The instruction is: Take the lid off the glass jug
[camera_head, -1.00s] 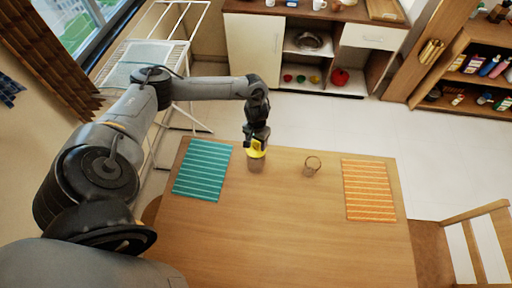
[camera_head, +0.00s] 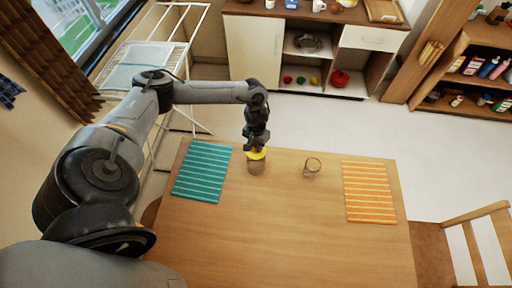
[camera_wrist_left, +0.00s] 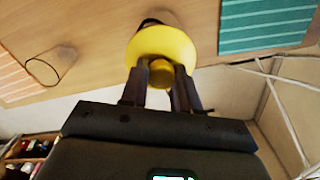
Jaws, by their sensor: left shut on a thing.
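The glass jug (camera_head: 256,168) stands on the wooden table near its far edge, right of the teal mat. Its yellow lid (camera_head: 257,155) is at the jug's top; I cannot tell whether it touches the rim. My left gripper (camera_head: 257,148) is above the lid, pointing down. In the left wrist view the two fingers (camera_wrist_left: 162,80) are shut on the lid's round yellow knob (camera_wrist_left: 160,72). The lid's yellow disc (camera_wrist_left: 162,44) hides most of the jug there; only a dark curved part shows behind it. My right gripper is not in view.
An empty drinking glass (camera_head: 312,167) stands to the right of the jug. A teal striped mat (camera_head: 203,171) lies left and an orange striped mat (camera_head: 368,192) right. The table's front middle (camera_head: 280,230) is clear. A chair (camera_head: 455,240) is at the right.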

